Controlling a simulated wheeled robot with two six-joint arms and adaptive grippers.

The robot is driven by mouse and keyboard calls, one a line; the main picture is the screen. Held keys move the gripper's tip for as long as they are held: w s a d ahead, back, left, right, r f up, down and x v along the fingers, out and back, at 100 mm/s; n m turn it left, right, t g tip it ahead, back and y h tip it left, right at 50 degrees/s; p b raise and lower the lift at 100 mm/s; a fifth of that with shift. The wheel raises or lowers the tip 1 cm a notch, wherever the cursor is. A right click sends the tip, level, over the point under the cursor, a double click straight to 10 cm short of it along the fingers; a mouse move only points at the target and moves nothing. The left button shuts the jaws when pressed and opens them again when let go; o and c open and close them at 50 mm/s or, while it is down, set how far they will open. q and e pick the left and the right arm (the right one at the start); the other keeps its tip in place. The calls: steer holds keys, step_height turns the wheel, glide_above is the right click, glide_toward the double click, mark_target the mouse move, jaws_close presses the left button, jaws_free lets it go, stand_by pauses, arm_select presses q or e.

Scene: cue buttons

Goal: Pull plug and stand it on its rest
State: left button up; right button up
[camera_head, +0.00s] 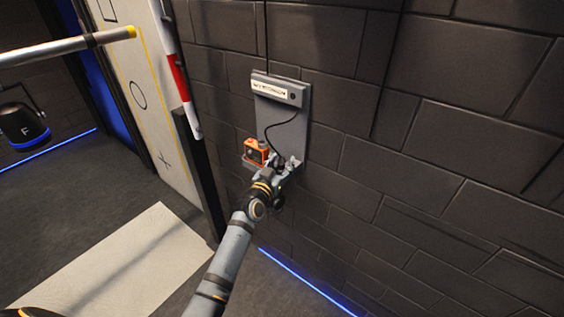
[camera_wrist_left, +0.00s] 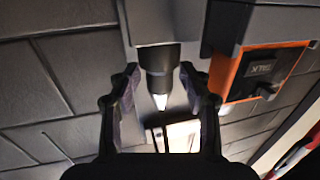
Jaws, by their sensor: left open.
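A grey panel (camera_head: 286,128) with a white label plate (camera_head: 274,89) is on the dark brick wall. My left gripper (camera_head: 287,164) is at this ledge, right of the box. In the left wrist view the open fingers (camera_wrist_left: 160,88) stand on either side of a black plug-like piece (camera_wrist_left: 159,62) with a pale tip. A gap shows beside it. I cannot tell the rest apart. My right gripper is out of view.
A red and white pole (camera_head: 176,72) stands left of the panel. A grey bar with a yellow end (camera_head: 70,48) crosses the upper left. A black lamp-like object marked F (camera_head: 23,127) hangs at far left. The wall right of the panel is bare.

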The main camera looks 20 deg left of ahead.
arm_select(q)
steer(key=shift+s, duration=0.15)
steer(key=s+a, duration=0.1)
steer(key=s, duration=1)
steer(key=shift+s+a, duration=0.15)
steer(key=shift+s, duration=0.15)
